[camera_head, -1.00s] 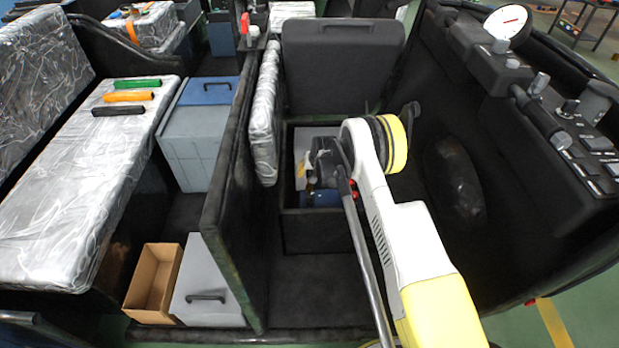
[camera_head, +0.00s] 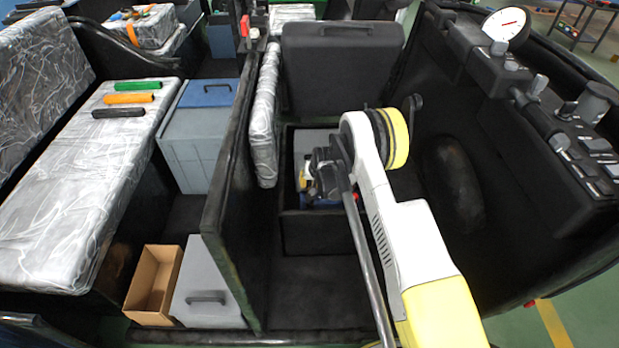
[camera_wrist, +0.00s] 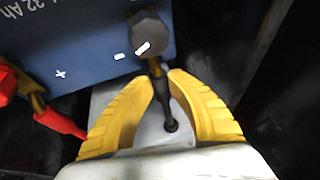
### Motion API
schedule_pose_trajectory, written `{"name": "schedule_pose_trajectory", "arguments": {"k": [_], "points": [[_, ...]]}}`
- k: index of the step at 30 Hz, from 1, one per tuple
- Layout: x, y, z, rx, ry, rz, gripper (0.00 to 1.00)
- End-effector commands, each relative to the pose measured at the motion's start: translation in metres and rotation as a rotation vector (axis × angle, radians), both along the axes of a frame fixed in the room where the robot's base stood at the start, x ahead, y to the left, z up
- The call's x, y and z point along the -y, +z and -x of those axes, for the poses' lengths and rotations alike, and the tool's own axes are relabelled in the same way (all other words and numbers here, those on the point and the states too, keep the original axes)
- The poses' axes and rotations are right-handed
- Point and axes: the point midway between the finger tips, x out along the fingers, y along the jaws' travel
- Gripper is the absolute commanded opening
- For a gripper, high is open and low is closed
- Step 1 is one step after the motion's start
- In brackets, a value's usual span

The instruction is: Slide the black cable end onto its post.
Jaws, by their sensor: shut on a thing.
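My gripper (camera_wrist: 167,78) has its yellow fingertips closed on the black cable end (camera_wrist: 148,36), gripping it below its dark round head with a white minus mark. A brass-coloured part shows under the head, and the black cable runs down between the fingers. The head overlaps the near edge of the blue battery (camera_wrist: 75,38), next to the battery's minus mark. The post is not visible, so I cannot tell whether the cable end is on it. In the head view my gripper (camera_head: 309,183) is low in the black compartment, partly hidden by my arm.
A red cable end (camera_wrist: 8,84) with a brass lug and red cable is close to my left finger, near the plus mark. Dark compartment walls (camera_head: 315,232) surround the battery. A padded partition (camera_head: 264,115) stands on the left and a black seat back (camera_head: 340,65) behind.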

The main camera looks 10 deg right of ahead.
Motion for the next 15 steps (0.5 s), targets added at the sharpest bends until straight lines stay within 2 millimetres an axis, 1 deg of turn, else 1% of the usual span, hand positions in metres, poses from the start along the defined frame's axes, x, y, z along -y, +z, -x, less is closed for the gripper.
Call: {"name": "schedule_pose_trajectory", "arguments": {"k": [1, 3, 10, 11, 12, 13, 15], "points": [[-0.0015, -0.0003, 0.0052, -0.002, 0.0, 0.0, 0.0], [-0.0019, -0.0006, 0.0078, -0.003, 0.001, -0.001, 0.0], [-0.002, -0.0014, 0.0084, -0.006, 0.002, -0.001, 0.0], [-0.0019, -0.0014, 0.0083, -0.006, 0.002, -0.001, 0.28], [-0.0019, -0.0013, 0.0081, -0.005, 0.002, -0.001, 0.4], [-0.0019, -0.0012, 0.0079, -0.005, 0.002, -0.001, 0.43], [-0.0017, -0.0009, 0.0075, -0.004, 0.002, 0.0, 0.43]]}}
